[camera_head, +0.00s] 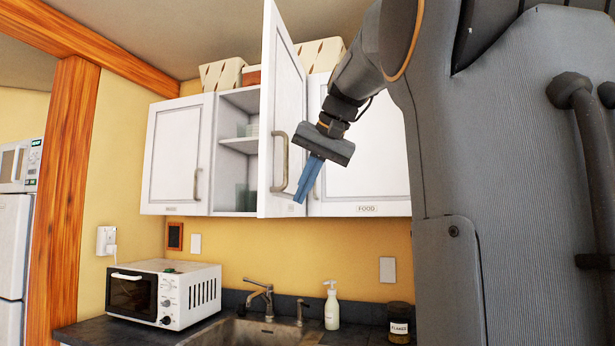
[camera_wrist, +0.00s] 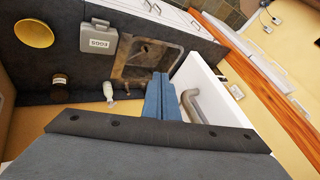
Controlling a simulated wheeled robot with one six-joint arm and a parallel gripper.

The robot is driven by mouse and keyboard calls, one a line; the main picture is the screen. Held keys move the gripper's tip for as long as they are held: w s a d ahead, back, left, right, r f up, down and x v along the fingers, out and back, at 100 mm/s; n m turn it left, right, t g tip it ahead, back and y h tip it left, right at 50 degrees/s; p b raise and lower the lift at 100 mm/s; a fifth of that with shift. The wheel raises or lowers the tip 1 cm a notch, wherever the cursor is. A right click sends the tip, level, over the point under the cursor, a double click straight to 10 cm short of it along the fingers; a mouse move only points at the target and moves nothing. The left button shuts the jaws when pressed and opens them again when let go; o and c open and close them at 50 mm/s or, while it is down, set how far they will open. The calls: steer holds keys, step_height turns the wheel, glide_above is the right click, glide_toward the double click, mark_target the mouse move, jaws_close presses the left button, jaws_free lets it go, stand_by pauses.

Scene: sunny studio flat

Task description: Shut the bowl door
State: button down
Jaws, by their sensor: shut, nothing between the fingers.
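The open cabinet door (camera_head: 283,110) is white with a curved metal handle (camera_head: 279,162). It swings out from the upper wall cabinet between the door labelled FOOD and the left door. Its own label is too small to read. The opening beside it shows shelves (camera_head: 238,144) with dishes. My gripper (camera_head: 300,200) has blue fingers, shut and empty, just right of the door in the head view, pointing down. In the wrist view my gripper (camera_wrist: 158,80) is left of the door (camera_wrist: 207,84) and its handle (camera_wrist: 190,103). I cannot tell whether it touches the door.
The FOOD door (camera_head: 367,165) and the left door (camera_head: 176,155) are shut. Below are a microwave (camera_head: 163,293), a sink (camera_head: 260,332), a soap bottle (camera_head: 332,307) and a dark jar (camera_head: 399,322).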

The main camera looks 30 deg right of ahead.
steer(key=w+a+f+p, duration=0.1)
steer(key=w+a+f, duration=0.2)
steer(key=w, duration=0.2)
steer(key=shift+p, duration=0.35)
